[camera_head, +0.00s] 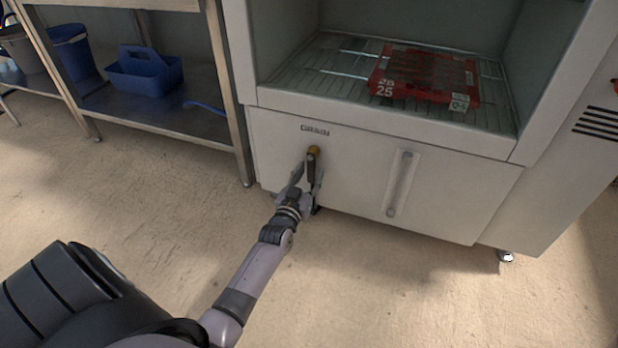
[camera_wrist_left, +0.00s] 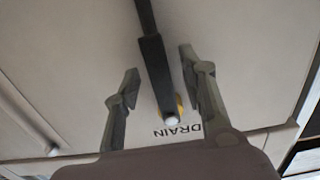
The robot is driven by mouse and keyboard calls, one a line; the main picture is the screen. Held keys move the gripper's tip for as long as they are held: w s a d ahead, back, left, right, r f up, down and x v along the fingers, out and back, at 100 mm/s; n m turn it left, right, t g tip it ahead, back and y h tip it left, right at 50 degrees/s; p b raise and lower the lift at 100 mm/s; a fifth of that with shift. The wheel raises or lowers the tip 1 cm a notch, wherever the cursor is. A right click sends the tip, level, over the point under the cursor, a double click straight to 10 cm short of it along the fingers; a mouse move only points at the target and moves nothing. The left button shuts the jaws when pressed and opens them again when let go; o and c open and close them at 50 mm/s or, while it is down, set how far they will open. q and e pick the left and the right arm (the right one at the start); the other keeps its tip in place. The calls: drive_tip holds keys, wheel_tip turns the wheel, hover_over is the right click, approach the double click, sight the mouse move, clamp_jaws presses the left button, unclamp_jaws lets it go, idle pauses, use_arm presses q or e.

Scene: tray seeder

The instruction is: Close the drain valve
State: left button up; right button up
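The drain valve has a brass-yellow hub (camera_head: 314,150) on the white front panel, under a DRAIN label (camera_head: 315,130). Its dark lever (camera_head: 311,167) hangs down from the hub, close to vertical. In the left wrist view, which is upside down, the lever (camera_wrist_left: 153,62) runs from the hub towards the top edge. My left gripper (camera_head: 308,174) is at the lever, below the hub. Its fingers (camera_wrist_left: 158,68) are open, one on each side of the lever, with visible gaps in the wrist view. My right gripper is in neither view.
A vertical gauge strip (camera_head: 401,183) is on the panel right of the valve. Above, a recess with a wire rack (camera_head: 300,75) holds a red tray (camera_head: 400,91). A metal shelf (camera_head: 150,110) with a blue caddy (camera_head: 145,73) stands left. The floor in front is clear.

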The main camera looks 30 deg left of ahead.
use_arm(q)
drive_tip(key=shift+c, duration=0.3)
clamp_jaws()
idle(0.6)
